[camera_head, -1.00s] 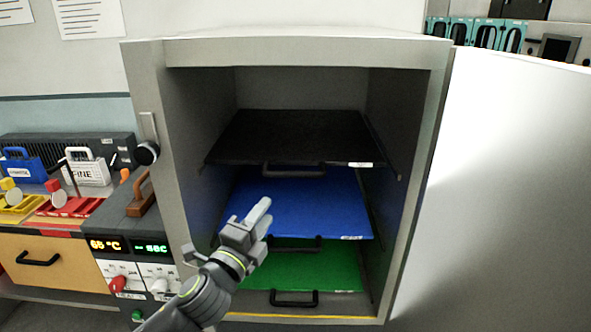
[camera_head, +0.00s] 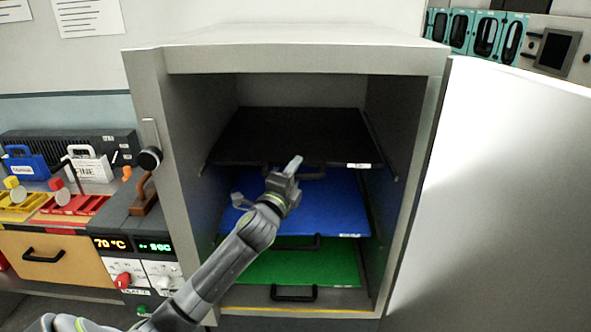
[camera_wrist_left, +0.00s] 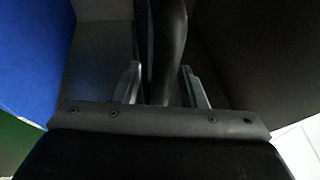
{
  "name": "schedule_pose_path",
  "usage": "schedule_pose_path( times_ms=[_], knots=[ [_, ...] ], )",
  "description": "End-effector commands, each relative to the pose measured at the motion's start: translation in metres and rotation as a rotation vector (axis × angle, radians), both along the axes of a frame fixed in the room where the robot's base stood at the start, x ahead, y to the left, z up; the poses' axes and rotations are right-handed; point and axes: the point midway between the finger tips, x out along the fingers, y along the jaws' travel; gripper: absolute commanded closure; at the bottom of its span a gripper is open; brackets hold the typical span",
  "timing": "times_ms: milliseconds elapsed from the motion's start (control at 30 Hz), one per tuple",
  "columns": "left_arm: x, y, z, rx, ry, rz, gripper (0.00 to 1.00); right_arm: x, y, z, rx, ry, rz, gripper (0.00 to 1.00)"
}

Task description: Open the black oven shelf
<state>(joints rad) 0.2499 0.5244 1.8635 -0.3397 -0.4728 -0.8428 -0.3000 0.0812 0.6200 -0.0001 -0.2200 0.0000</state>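The black oven shelf (camera_head: 290,135) lies in the upper level of the open oven, with a dark handle (camera_head: 312,175) at its front edge. My left gripper (camera_head: 267,182) is at the front of this shelf, beside the left end of the handle. Its two fingers are spread apart. In the left wrist view a dark bar, seemingly the handle (camera_wrist_left: 165,45), runs between the fingers, with a gap visible on either side. The gripper hides part of the handle in the head view. My right gripper is not in view.
Below are a blue shelf (camera_head: 335,210) and a green shelf (camera_head: 320,265), each with a dark handle. The oven's side walls (camera_head: 180,130) bound the space. The white door (camera_head: 490,200) stands open at right. A control panel (camera_head: 135,245) is at left.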

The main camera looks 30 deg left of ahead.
Motion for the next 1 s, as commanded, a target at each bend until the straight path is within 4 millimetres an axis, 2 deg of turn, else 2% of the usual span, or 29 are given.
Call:
schedule_pose_path(
  times_ms=[333,633,1000],
  knots=[
    [0.0033,0.0002,0.0008,0.0,-0.001,-0.001,0.62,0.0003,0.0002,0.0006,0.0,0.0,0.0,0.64],
    [0.0031,0.0004,0.0007,0.0,0.0,0.0,1.0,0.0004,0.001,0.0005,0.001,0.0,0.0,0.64],
    [0.0015,-0.0004,0.0005,0.0,0.001,0.0,1.0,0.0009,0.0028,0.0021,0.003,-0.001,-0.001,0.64]
  ],
)
